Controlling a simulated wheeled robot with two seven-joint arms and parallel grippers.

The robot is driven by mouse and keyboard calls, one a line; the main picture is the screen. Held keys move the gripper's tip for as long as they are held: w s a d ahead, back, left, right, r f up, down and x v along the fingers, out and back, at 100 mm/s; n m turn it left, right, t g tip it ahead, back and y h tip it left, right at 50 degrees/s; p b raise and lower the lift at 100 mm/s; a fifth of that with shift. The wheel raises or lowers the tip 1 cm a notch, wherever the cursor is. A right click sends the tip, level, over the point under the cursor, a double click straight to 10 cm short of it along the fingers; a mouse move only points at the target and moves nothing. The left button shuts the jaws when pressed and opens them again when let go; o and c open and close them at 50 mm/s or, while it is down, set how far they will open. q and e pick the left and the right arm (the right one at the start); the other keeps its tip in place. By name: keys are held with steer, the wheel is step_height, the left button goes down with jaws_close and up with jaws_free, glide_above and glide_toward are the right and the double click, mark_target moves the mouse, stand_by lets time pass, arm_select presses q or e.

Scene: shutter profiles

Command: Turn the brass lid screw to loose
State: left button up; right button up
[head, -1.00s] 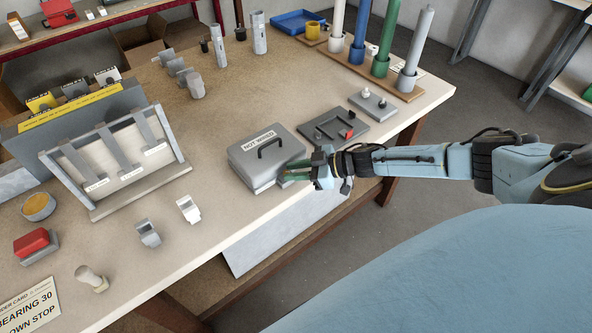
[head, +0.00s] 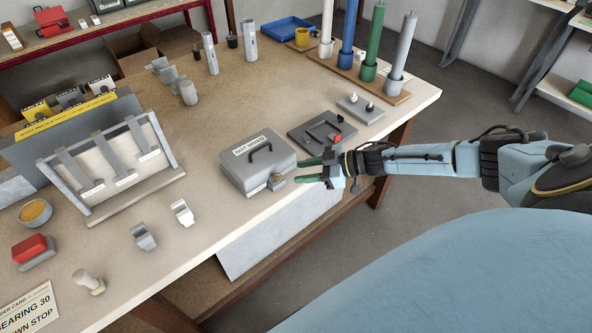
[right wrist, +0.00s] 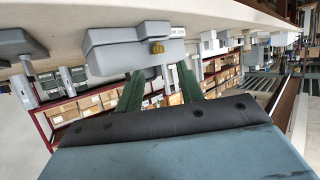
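A grey box with a lid, a black handle and a white label (head: 258,160) stands near the front edge of the bench. The brass lid screw (head: 277,178) sits on the box's front right face, above a small grey ledge. In the right wrist view the brass screw (right wrist: 157,47) shows beyond the fingertips on the grey box (right wrist: 125,50). My right gripper (head: 297,171) is open and empty, its green fingers apart, just right of the screw and not touching it. In the right wrist view my right gripper (right wrist: 160,68) has the screw roughly between its finger lines. My left gripper is not in view.
A dark grey tray with a red part (head: 322,132) lies just behind my right gripper. A grey plate with two pegs (head: 360,108) is farther back. Free floor lies right of the bench.

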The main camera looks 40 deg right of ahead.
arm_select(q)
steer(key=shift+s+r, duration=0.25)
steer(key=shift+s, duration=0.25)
arm_select(e)
steer(key=shift+v, duration=1)
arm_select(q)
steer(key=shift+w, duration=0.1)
arm_select(e)
steer(key=shift+a+f, duration=0.1)
steer(key=shift+a, duration=0.05)
